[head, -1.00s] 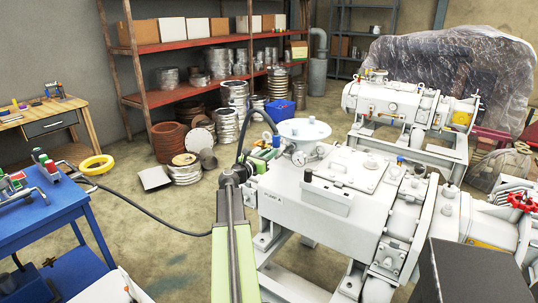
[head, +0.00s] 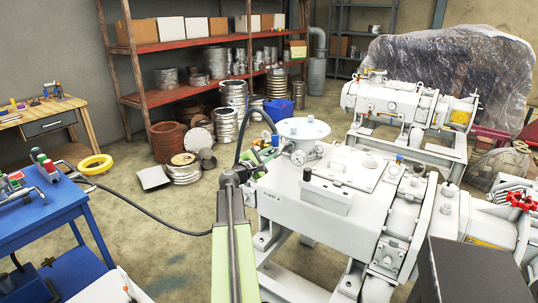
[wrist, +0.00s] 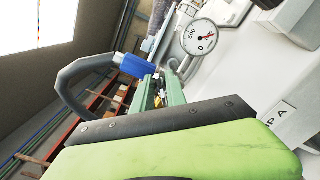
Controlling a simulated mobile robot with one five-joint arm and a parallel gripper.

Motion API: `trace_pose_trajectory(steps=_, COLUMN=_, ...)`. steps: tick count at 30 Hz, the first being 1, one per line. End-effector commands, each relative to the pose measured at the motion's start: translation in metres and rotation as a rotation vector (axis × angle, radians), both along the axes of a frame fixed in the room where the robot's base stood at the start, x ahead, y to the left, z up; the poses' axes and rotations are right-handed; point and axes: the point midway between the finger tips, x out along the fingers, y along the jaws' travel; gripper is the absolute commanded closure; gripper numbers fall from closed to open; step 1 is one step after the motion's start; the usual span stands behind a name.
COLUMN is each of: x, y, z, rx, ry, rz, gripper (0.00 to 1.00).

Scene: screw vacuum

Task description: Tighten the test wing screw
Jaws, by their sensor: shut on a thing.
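The pump unit (head: 325,205) marked "PUMP A" stands right of my arm, with a round pressure gauge on it that shows in the wrist view (wrist: 201,36).
A black hose (head: 241,132) arches close by my gripper; its blue collar (wrist: 138,66) is near the fingers in the wrist view. A white round flange (head: 303,129) sits behind. A blue bench (head: 50,222) stands left. The floor between bench and pump is mostly clear.

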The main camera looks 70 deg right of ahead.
Motion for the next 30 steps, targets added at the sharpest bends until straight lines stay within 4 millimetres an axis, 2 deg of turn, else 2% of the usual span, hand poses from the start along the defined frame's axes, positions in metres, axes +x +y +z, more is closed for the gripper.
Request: trace_pose_trajectory(steps=30, x=-0.0005, y=0.0004, z=-0.0071, rx=-0.237, ry=-0.912, rz=0.002, gripper=1.00)
